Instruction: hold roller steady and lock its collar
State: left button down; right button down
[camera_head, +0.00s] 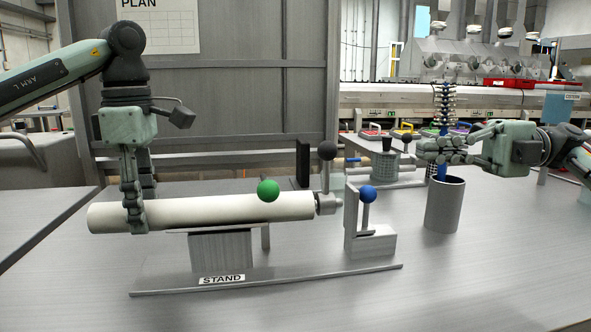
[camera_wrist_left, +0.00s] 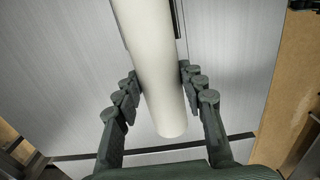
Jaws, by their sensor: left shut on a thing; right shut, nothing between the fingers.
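The white roller (camera_head: 215,212) lies across the stand (camera_head: 300,273), tilted slightly up to the right. My left gripper (camera_head: 140,212) is shut around the roller near its left end; the left wrist view shows its fingers (camera_wrist_left: 158,95) on both sides of the roller (camera_wrist_left: 155,65). A grey collar (camera_head: 327,204) with an upright lever and dark ball (camera_head: 326,151) sits at the roller's right end. A green ball (camera_head: 268,190) and a blue ball (camera_head: 368,194) show at the stand. My right gripper (camera_head: 430,150) is shut, well right of the collar, above a grey cup.
The grey cup (camera_head: 444,207) holds a blue-handled brush (camera_head: 444,105), close to my right gripper's fingers. Behind are several small fixtures with coloured handles (camera_head: 402,132). A grey panel (camera_head: 235,80) stands behind the roller. The table front is clear.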

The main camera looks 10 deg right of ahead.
pick_arm(q)
jog(key=c, duration=0.8)
grip_release()
jog(key=shift+c, duration=0.2)
